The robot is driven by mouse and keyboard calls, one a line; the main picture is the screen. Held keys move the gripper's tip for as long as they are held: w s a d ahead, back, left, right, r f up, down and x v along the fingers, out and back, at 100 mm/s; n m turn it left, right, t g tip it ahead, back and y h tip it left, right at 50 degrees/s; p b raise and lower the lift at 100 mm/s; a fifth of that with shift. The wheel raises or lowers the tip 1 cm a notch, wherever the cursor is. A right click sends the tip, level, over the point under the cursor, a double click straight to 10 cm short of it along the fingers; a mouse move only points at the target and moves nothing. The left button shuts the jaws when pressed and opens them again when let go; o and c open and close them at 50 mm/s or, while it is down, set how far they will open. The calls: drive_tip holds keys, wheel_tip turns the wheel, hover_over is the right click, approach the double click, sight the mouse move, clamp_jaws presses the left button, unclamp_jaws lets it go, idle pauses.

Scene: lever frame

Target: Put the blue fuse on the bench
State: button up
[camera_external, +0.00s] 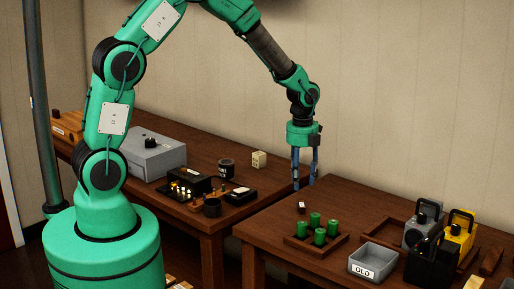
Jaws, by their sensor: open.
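I cannot make out a blue fuse in the external view. Green cylinders (320,236) stand upright in a shallow wooden tray (298,243) on the right-hand bench (270,233). My gripper (304,184) points straight down with its bluish fingers apart. It appears in front of the wall, near the back left corner of this bench, beyond the green cylinders. I see nothing between the fingers. A small white and dark item (302,208) is on the bench below the gripper. Its kind is too small to tell.
A grey bin (373,261) marked "OLD" is right of the cylinders. Grey, yellow and black handled blocks (459,231) crowd the bench's right side. The right bench's front left is clear.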

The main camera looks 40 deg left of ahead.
drive_tip(key=shift+r, duration=1.65)
drive_tip(key=s+a+r+n+t, duration=0.1)
drive_tip(key=s+a+r+n, duration=0.3)
drive_tip(key=r, duration=0.3)
drive_tip(key=s+a+r+n+t, duration=0.1)
drive_tip(key=s+a+r+n, duration=0.3)
drive_tip(key=r, duration=0.3)
drive_tip(key=s+a+r+n+t, duration=0.1)
drive_tip(key=s+a+r+n, duration=0.25)
drive_tip(key=r, duration=0.45)
drive_tip(key=s+a+r+n+t, duration=0.1)
drive_tip(key=s+a+r+n, duration=0.3)
drive_tip(key=s+n, duration=0.3)
drive_tip(key=s+a+r+n+t, duration=0.1)
drive_tip(key=s+a+r+n, duration=0.2)
drive_tip(key=s+n, duration=0.5)
drive_tip(key=s+a, duration=0.1)
drive_tip(key=s, duration=0.4)
drive_tip(key=shift+r+t, duration=0.3)
drive_tip(key=shift+r, duration=0.1)
